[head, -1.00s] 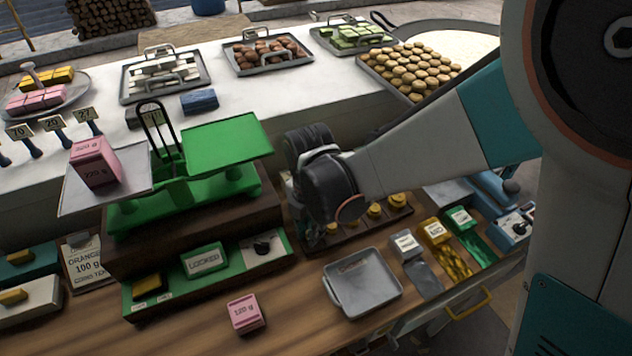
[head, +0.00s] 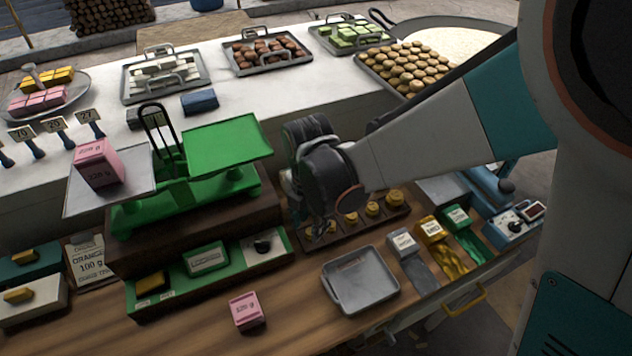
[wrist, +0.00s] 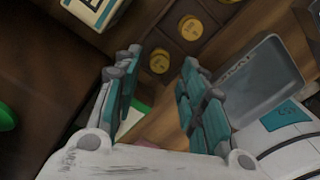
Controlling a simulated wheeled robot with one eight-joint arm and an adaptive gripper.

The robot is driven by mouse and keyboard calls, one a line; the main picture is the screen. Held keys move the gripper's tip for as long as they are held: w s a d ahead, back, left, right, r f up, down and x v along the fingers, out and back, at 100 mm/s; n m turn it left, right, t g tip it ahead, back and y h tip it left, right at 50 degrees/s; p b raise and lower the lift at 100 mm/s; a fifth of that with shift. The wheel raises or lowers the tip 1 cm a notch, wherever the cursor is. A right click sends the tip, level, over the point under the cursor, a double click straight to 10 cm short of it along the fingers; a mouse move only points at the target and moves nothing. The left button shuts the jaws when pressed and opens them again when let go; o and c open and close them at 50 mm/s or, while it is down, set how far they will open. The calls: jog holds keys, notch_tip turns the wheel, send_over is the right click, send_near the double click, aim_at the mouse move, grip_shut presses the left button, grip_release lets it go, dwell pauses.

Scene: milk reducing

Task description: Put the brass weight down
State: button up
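Several round brass weights stand in a dark wooden rack (head: 365,230) right of the green scale. One brass weight (wrist: 160,61) sits in the rack's near end in the wrist view, and it also shows low beside my gripper in the head view (head: 312,233). My gripper (wrist: 162,62) has its two teal fingers spread apart, with this weight seen in the gap between the tips. I see nothing clamped between the fingers. In the head view my wrist hides part of the rack's left end and the fingers.
The green scale (head: 190,190) stands left of my gripper, with a pink block (head: 98,162) on its left pan. A grey tray (head: 360,280) lies in front of the rack. A pink 120 g block (head: 246,310) is on the wooden counter. Bare counter lies around that block.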

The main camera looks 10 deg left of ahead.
aim_at(310, 232)
notch_tip(310, 232, up, 10)
jog(key=p, duration=0.5)
jog(key=shift+f+p, duration=0.2)
jog(key=shift+p, duration=0.2)
dwell(1.0)
